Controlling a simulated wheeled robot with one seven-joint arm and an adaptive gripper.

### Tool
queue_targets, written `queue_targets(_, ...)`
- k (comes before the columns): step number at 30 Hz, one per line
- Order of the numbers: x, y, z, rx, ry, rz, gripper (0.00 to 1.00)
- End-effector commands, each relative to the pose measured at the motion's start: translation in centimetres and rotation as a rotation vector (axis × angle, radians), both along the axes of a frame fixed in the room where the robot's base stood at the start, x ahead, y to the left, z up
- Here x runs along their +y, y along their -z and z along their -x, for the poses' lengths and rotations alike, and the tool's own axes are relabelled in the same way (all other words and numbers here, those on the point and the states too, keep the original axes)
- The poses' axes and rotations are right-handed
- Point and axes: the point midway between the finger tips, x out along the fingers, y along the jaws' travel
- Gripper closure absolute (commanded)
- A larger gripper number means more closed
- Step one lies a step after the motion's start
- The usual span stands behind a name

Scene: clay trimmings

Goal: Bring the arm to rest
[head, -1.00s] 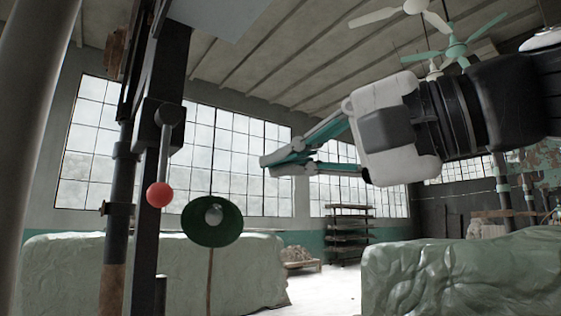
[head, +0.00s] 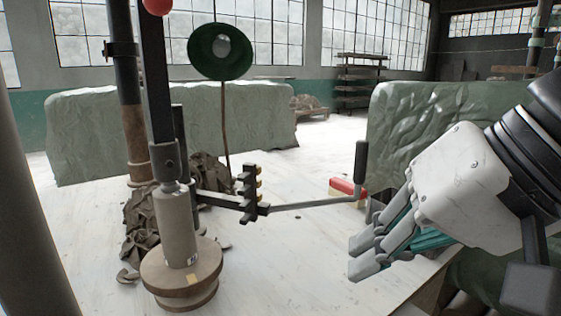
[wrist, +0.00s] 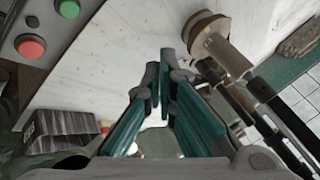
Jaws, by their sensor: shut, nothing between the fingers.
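My gripper (head: 358,257) is at the right of the head view, with its white body and teal fingers pointing down and left. It is over the right part of the pale table (head: 280,285). In the wrist view, my gripper (wrist: 158,78) has its fingertips together above the pale tabletop. The gripper is shut and empty.
A press with a grey cylinder (head: 178,228) on a round base (head: 182,278) stands at left. A crumpled clay heap (head: 140,222) lies by it. A lever with a black grip (head: 361,163) reaches toward my gripper. The wrist view shows a red button (wrist: 30,46).

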Motion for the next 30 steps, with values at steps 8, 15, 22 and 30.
queue_targets(8, -7.5, 11.3, 8.0, 0.289, -0.060, 0.386, 1.00)
queue_targets(15, -10.3, 11.1, 11.0, 0.381, -0.082, 0.513, 1.00)
queue_targets(22, -10.3, 6.3, 10.4, 0.320, -0.066, 0.513, 1.00)
queue_targets(30, -10.4, -0.4, 10.1, 0.236, -0.043, 0.516, 1.00)
